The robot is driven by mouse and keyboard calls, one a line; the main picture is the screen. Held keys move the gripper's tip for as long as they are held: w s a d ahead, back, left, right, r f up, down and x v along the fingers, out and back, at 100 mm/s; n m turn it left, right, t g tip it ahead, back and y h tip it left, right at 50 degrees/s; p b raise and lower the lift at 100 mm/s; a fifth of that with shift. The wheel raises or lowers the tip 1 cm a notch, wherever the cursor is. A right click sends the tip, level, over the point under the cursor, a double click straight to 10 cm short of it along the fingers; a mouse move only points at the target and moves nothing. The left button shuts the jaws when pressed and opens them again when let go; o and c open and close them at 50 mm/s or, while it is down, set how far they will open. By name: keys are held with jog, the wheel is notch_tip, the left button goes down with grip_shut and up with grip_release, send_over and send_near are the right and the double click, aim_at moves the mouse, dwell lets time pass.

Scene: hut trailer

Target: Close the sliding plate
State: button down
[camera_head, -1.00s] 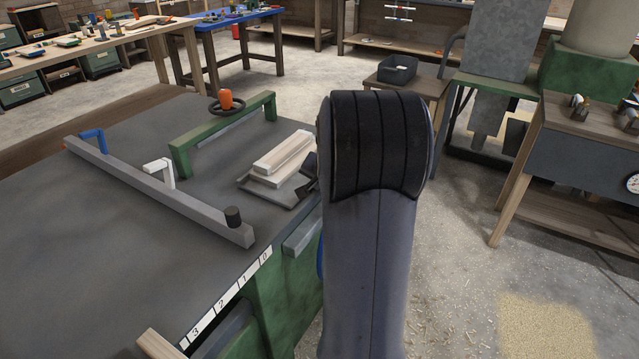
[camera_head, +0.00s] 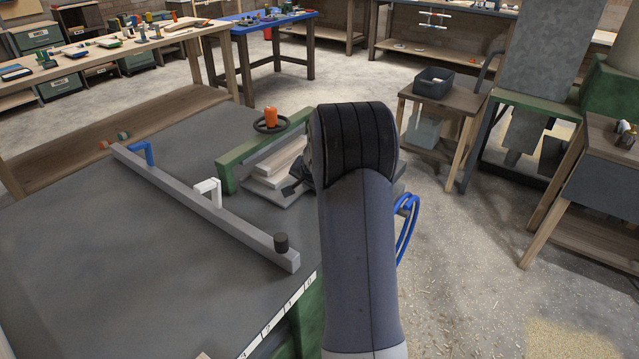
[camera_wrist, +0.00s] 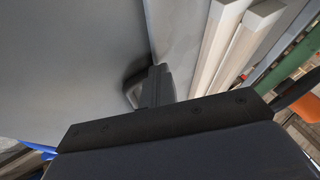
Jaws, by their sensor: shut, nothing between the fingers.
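The sliding plate (camera_head: 268,193) is a thin grey plate on the grey machine table, beside the green beam. Pale wooden boards (camera_head: 283,165) lie on it. My arm hides its right part in the head view. My gripper (camera_head: 291,188) is low at the plate's near side, with its dark fingertips just showing left of my arm. In the wrist view my gripper (camera_wrist: 157,75) is shut and empty. Its fingers are close beside a grey loop-like part (camera_wrist: 133,88); I cannot tell whether they touch it. The boards (camera_wrist: 222,42) run along the right there.
A long grey fence bar (camera_head: 215,210) with blue and white handles and a dark knob crosses the table. The green beam (camera_head: 228,172) and an orange-knobbed handwheel (camera_head: 271,121) stand behind the plate. A side stand with a dark bin (camera_head: 433,82) is at right. Open floor lies between.

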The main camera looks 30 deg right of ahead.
aim_at(294, 182)
jog(key=shift+w+a+f+p, duration=0.1)
jog(key=shift+w+a+p, duration=0.2)
jog(key=shift+w, duration=0.4)
jog(key=shift+w+a+p, duration=0.3)
jog(key=shift+w+a, duration=0.05)
jog(key=shift+w, duration=0.4)
jog(key=shift+w+a+f+p, duration=0.1)
jog(key=shift+w+a+p, duration=0.2)
jog(key=shift+w, duration=0.4)
jog(key=shift+r, duration=0.1)
